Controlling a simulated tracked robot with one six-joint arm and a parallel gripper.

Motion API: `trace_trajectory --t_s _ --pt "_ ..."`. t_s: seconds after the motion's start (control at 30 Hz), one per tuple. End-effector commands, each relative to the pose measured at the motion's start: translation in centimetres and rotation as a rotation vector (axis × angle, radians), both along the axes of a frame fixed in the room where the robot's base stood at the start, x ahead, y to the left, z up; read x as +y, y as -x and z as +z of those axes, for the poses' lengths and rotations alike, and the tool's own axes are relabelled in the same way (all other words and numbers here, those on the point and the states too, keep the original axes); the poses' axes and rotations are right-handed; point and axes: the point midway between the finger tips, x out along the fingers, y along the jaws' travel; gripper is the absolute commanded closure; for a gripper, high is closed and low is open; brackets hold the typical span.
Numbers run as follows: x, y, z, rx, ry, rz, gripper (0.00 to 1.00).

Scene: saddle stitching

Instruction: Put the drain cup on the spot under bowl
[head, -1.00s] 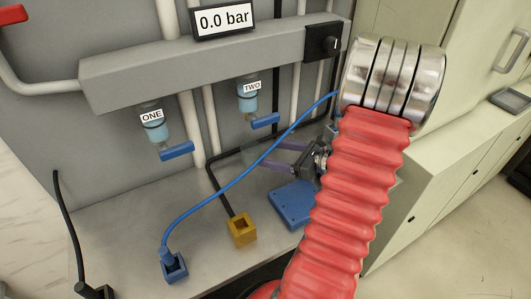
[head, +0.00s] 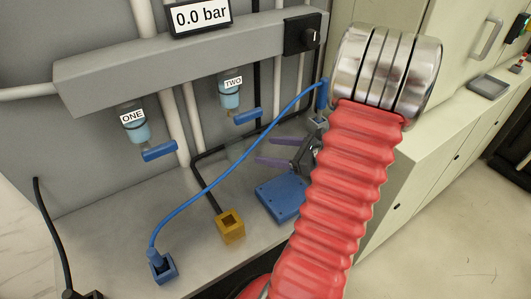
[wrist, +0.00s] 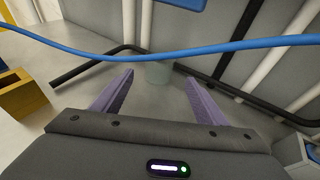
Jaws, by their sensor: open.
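In the wrist view a pale, see-through cup (wrist: 160,71) stands on the grey bench against the back wall, ahead of and between my open fingertips. It looks like the drain cup, and nothing shows it gripped. My gripper (wrist: 160,79) is open with two purple fingers. In the head view my gripper (head: 263,150) points left, low over the bench; the cup is too faint to make out there. Bowl ONE (head: 135,128) and bowl TWO (head: 230,96) hang from the grey manifold, each with a blue lever below. I cannot make out a marked spot under either.
A blue hose (head: 215,183) arcs across the bench from a blue socket block (head: 163,270); it crosses the wrist view above my fingers. A blue plate (head: 282,198) lies beside my arm. The bench's left middle is bare.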

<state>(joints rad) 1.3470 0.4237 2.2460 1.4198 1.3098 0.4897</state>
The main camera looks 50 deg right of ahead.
Motion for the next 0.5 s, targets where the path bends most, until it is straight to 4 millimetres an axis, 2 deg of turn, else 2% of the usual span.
trace_trajectory --t_s 0.27,0.37,0.5 --pt "0.6 -0.3 0.2 0.004 0.013 0.021 0.33" --pt "2.3 -1.1 0.7 0.018 0.052 0.083 0.33" --pt "6.6 -2.6 1.9 0.05 0.163 0.242 0.33"
